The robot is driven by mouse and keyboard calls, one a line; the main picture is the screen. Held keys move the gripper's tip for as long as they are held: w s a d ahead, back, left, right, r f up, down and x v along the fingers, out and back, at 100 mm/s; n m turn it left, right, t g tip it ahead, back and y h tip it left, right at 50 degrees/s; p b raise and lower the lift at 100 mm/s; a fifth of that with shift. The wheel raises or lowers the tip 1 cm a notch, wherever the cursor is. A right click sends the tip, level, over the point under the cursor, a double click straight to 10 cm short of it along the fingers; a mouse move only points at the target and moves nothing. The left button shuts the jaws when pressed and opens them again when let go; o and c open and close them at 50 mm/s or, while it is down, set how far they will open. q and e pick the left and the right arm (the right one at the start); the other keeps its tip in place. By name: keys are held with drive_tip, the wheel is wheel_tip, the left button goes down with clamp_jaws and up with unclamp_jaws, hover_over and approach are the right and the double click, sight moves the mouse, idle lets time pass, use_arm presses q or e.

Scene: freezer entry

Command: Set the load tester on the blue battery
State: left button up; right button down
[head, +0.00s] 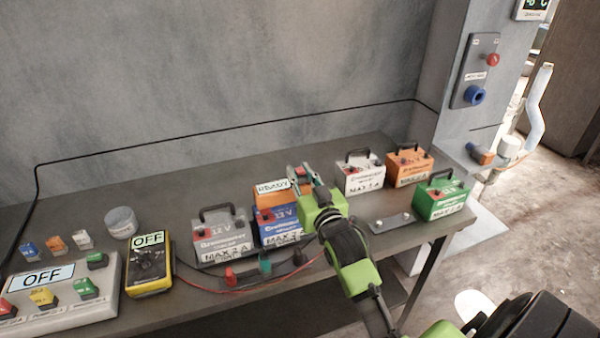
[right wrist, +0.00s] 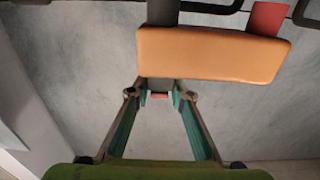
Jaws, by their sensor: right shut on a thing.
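The load tester (head: 271,195) is an orange block with a READY display. In the head view it appears directly over the blue battery (head: 281,226), labelled 12 V; I cannot tell whether they touch. My right gripper (head: 302,174) is shut on the tester at its right side. In the right wrist view the gripper's fingers (right wrist: 160,96) close around a small grey part joined to the orange tester body (right wrist: 213,54). A grey prong and a red prong extend from the tester's far side there. My left gripper is not in view.
A grey battery (head: 222,238) stands left of the blue one. White (head: 360,178), orange (head: 410,168) and green (head: 440,198) batteries stand to the right. A yellow meter (head: 149,264) and a switch panel (head: 62,296), both showing OFF, are at left. Leads lie along the front edge.

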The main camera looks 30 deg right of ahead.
sight(303, 188)
drive_tip(key=shift+r+p, duration=0.15)
drive_tip(key=shift+p, duration=0.35)
idle(0.9)
drive_tip(key=shift+f+b, duration=0.95)
drive_tip(key=shift+f, duration=0.45)
drive_tip(key=c, duration=1.8)
unclamp_jaws()
drive_tip(key=shift+o, duration=0.2)
drive_tip(key=shift+s+f, duration=0.15)
drive_tip(key=shift+f, duration=0.1)
drive_tip(key=v, duration=1.2)
drive_tip(key=shift+r, duration=0.2)
